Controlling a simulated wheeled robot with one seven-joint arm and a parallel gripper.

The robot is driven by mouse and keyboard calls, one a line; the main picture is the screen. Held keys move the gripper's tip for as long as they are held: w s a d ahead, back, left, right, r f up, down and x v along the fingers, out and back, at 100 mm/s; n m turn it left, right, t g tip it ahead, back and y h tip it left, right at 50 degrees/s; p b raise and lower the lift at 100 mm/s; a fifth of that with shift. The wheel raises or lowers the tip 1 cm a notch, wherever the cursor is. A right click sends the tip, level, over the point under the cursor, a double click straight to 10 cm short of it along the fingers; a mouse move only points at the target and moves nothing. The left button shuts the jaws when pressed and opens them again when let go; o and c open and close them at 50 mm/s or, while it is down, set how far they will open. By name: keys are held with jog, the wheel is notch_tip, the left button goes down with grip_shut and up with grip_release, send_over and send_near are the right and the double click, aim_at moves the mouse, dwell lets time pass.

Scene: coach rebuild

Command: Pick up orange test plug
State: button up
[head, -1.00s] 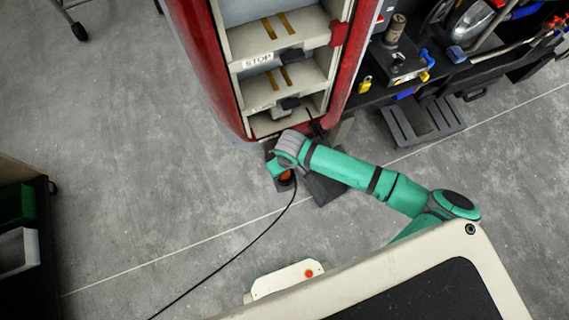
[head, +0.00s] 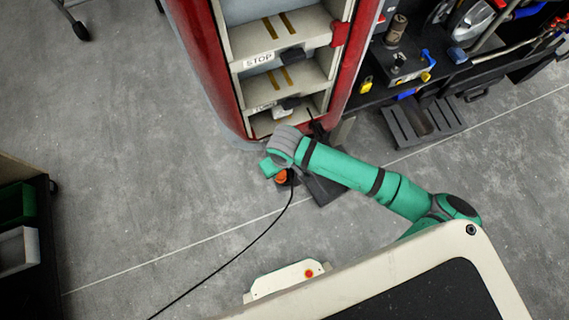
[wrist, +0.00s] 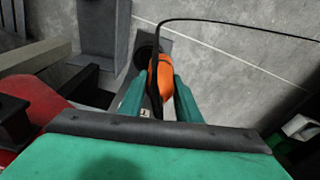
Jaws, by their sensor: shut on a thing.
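The orange test plug (wrist: 163,80) is between the two green fingers of my gripper (wrist: 165,88) in the wrist view, and the fingers are shut on it. A black cable runs from the plug. Below the plug, a dark round opening in a grey block (wrist: 150,52) shows; I cannot tell whether the plug's tip is still inside it. In the head view the orange plug (head: 282,177) shows just below my gripper, which the wrist partly hides.
A red coach section with cream steps (head: 275,75) stands just behind my gripper. A dark workbench with tools (head: 400,65) is at the right. The black cable (head: 240,245) trails across the floor to the lower left.

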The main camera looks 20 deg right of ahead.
jog(key=s+a+r, duration=0.6)
jog(key=a, duration=0.3)
jog(key=shift+a+r, duration=0.35)
jog(key=shift+r, duration=0.05)
jog(key=shift+d, duration=0.1)
